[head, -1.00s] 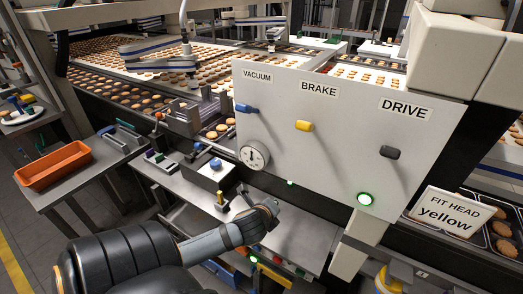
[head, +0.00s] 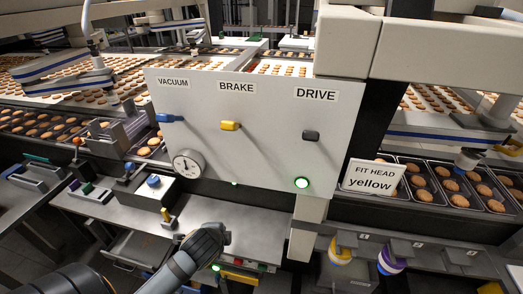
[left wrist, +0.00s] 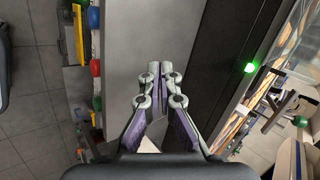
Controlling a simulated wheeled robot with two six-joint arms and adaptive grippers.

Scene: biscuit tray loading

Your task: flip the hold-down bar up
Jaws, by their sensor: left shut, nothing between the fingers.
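No part in view is clearly the hold-down bar; I cannot tell which one it is. A grey metal fixture (head: 108,138) stands beside the tray line at the left of the head view. My left gripper (head: 216,232) is low in front of the white control panel (head: 255,165), above the grey bench, seen mostly from behind. In the left wrist view its two fingers (left wrist: 160,72) meet at the tips, with nothing between them. My right gripper is out of view.
The panel carries a blue vacuum lever (head: 168,117), a yellow brake lever (head: 231,126), a dark drive lever (head: 311,135) and a gauge (head: 188,163). At the right, a "FIT HEAD yellow" sign (head: 371,178) stands by biscuit trays. Yellow (head: 341,250) and purple (head: 391,260) heads hang below.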

